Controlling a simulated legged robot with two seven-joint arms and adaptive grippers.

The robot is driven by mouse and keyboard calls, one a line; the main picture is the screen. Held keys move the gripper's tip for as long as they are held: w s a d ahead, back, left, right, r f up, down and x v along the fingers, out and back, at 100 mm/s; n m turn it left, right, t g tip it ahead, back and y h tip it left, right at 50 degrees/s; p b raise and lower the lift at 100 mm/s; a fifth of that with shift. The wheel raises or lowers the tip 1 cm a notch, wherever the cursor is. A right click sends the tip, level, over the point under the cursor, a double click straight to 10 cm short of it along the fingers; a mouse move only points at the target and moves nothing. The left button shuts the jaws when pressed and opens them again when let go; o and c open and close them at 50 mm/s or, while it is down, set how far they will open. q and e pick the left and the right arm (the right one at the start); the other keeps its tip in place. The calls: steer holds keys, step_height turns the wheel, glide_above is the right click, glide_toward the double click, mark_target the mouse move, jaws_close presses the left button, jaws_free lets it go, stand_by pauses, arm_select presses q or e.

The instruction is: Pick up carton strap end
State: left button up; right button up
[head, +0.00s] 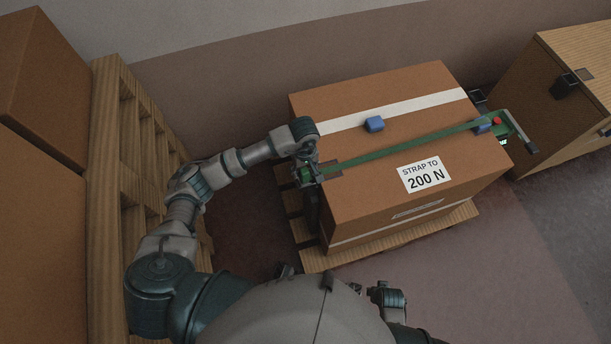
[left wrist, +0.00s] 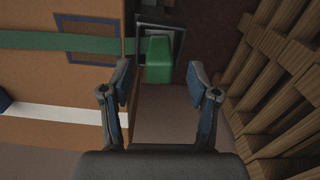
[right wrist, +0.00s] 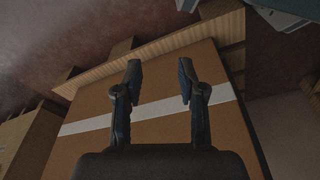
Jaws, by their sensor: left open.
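The carton (head: 360,195) is a large brown box with a green strap (head: 410,147) lying across its top. The strap end (left wrist: 159,60) is a green tab hanging past the carton's edge, beside a dark frame in the left wrist view. My left gripper (head: 308,168) is at the carton's left edge. In the left wrist view the left gripper (left wrist: 162,86) is open, with the strap end ahead of the gap between its fingers and nothing held. My right gripper (right wrist: 160,78) is open and empty, facing the carton's side with white tape.
The carton stands on a wooden pallet (head: 440,228). A tensioning tool with a red button (head: 497,121) sits at the strap's right end, and a blue block (head: 374,124) is on the carton. A wooden pallet stack (head: 105,190) stands left; a wooden crate (head: 565,110) stands right.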

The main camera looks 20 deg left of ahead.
arm_select(q)
steer(key=f, duration=0.4)
steer(key=shift+w+a+f, duration=0.2)
steer(key=shift+a+f, duration=0.05)
steer(key=shift+f, duration=0.05)
steer(key=shift+d, duration=0.25)
steer(key=c, duration=0.6)
jaws_close()
steer(key=shift+r, duration=0.1)
